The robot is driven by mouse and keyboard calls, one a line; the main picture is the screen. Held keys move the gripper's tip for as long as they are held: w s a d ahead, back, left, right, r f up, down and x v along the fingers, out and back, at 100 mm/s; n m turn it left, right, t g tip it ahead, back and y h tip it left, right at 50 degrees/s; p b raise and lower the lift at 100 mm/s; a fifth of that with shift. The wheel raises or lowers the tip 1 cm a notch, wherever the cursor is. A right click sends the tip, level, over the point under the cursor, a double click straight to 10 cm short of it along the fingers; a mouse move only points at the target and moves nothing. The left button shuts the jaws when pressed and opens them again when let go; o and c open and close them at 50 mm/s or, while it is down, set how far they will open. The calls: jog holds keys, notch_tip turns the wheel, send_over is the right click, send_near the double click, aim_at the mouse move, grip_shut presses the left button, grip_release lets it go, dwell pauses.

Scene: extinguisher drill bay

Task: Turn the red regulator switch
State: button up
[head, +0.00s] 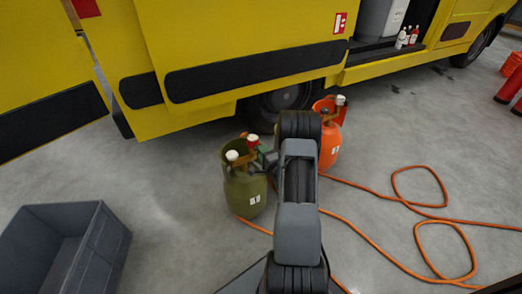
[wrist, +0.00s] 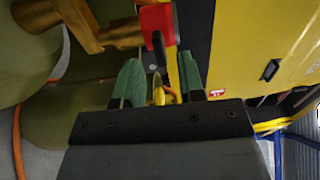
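The red regulator switch (head: 252,139) sits on top of the olive-green gas cylinder (head: 244,190), beside a white knob (head: 232,155). In the wrist view the red switch (wrist: 157,22) is at the top middle, joined to a brass valve (wrist: 82,25), with a dark piece hanging below it. My gripper (wrist: 158,62) has two green fingers, spread apart and pointing at the switch. The red part lies just beyond the fingertips; I cannot tell whether any finger touches it. In the head view my gripper (head: 264,158) is partly hidden beside the cylinder's top.
An orange cylinder (head: 329,146) stands behind my arm, partly hidden. An orange hose (head: 378,200) loops over the floor at right. A yellow truck (head: 235,50) stands close behind the cylinders. A grey crate (head: 107,250) is at lower left. The floor between crate and cylinder is clear.

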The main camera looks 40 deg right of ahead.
jog(key=s+a+p, duration=0.1)
jog(key=s+p, duration=0.1)
jog(key=s, duration=0.9)
jog(key=shift+s+a, duration=0.25)
jog(key=shift+a, duration=0.05)
jog(key=w+a+r+n+g+p, duration=0.2)
jog(key=a+r+n+g+p, duration=0.15)
jog(key=r+p, duration=0.45)
jog(key=w+a+r+n+g+p, duration=0.2)
jog(key=w+r+n+p, duration=0.15)
jog(key=r, duration=0.85)
jog(key=w+a+r+n+g+p, duration=0.1)
jog(key=a+r+n+g+p, duration=0.2)
jog(key=r+p, duration=0.5)
jog(key=s+a+r+n+g+y+p, duration=0.1)
jog(key=s+a+r+n+p, duration=0.2)
jog(key=s+a+r, duration=0.2)
jog(key=s+a+r+n+g+p, duration=0.2)
jog(key=s+a+r, duration=0.3)
jog(key=r, duration=0.6)
jog(key=s+a+r+n+g+y+p, duration=0.1)
jog(key=s+a+r+n+p, duration=0.3)
jog(key=r, duration=0.4)
jog(key=s+a+g+p, duration=0.1)
jog(key=s+a, duration=0.1)
jog(key=shift+a+n+y, duration=0.3)
jog(key=shift+a+n, duration=0.05)
jog(key=shift+n, duration=0.05)
jog(key=shift+g, duration=0.25)
